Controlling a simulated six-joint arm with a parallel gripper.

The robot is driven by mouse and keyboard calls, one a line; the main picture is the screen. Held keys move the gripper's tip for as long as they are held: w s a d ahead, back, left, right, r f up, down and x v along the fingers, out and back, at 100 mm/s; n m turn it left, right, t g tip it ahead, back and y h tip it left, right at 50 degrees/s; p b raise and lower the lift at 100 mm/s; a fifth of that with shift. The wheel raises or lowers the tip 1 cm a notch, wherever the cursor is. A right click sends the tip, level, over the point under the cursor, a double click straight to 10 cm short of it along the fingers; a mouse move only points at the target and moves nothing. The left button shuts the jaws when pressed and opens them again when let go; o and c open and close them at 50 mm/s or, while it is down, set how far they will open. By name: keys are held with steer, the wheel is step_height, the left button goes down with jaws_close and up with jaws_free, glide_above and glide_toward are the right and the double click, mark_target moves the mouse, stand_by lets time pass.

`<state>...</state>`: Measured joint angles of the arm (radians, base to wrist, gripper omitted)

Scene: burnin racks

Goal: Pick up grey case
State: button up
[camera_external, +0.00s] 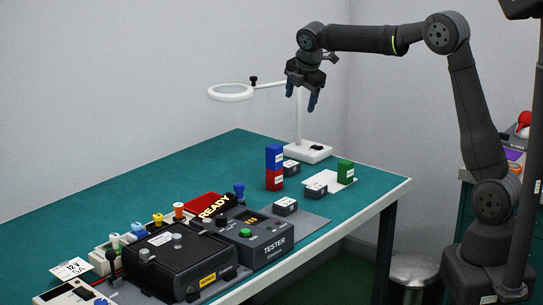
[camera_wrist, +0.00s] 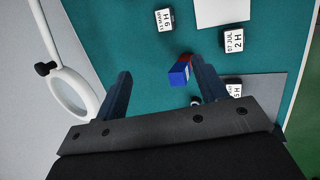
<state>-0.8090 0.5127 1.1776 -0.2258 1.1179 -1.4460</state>
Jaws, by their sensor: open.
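Three small dark grey cases with white labelled tops sit apart on the bench. One (camera_external: 291,168) is beside the blue and red blocks, one (camera_external: 316,191) at the white sheet's near edge, and one (camera_external: 286,207) on the grey mat. In the wrist view their labels end in "9 H" (camera_wrist: 164,20), "2 H" (camera_wrist: 233,40) and "5 H" (camera_wrist: 235,90). My gripper (camera_external: 301,97) is open and empty, high above the bench. In the wrist view, its fingers (camera_wrist: 161,88) spread either side of the blue and red blocks, well above them.
A blue block (camera_external: 274,157) stands on a red block (camera_external: 275,180). A green block (camera_external: 346,172) stands on the white sheet (camera_external: 325,180). A white ring lamp (camera_external: 230,92) on a post rises nearby. The tester (camera_external: 262,240) and black equipment (camera_external: 180,262) fill the near end.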

mark_target(289, 164)
steer(key=w+a+f+g+h, duration=0.15)
steer(key=w+f+g, duration=0.25)
steer(key=w+f, duration=0.4)
steer(key=f, duration=1)
steer(key=w+f, duration=0.1)
steer(key=f, duration=0.5)
steer(key=shift+a, duration=0.25)
steer(key=shift+r, duration=0.1)
steer(key=c, duration=1.1)
steer(key=shift+r, duration=0.1)
